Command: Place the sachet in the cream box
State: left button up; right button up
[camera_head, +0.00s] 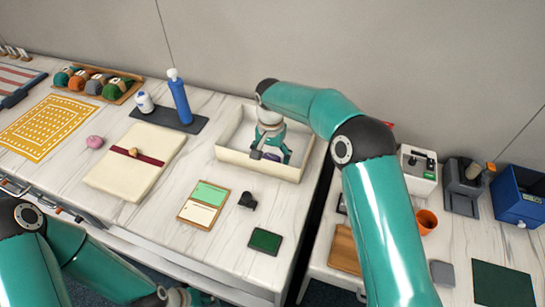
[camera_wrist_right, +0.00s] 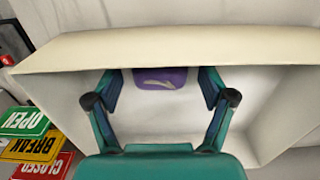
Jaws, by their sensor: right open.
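The cream box (camera_head: 232,157) is an open, shallow tray at the back of the left counter. The purple sachet (camera_wrist_right: 160,77), with a pale mark on it, is inside the box. In the head view it shows as a small dark purple patch (camera_head: 272,157). My right gripper (camera_head: 270,153) reaches down into the box and is open. In the right wrist view its fingers stand apart on either side of the sachet. My left gripper (camera_head: 188,297) is at the bottom edge, mostly cut off, so its jaws cannot be judged.
Left of the box, a blue bottle (camera_head: 179,97) and a white bottle (camera_head: 144,102) stand on a dark mat. A cream parcel (camera_head: 120,175), a clipboard (camera_head: 204,205), a black item (camera_head: 247,200) and a green card (camera_head: 265,241) lie in front. A gap separates the right counter.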

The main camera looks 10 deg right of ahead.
aim_at(271, 157)
notch_tip(271, 157, up, 12)
dwell(0.4)
jog(key=shift+f, duration=0.15)
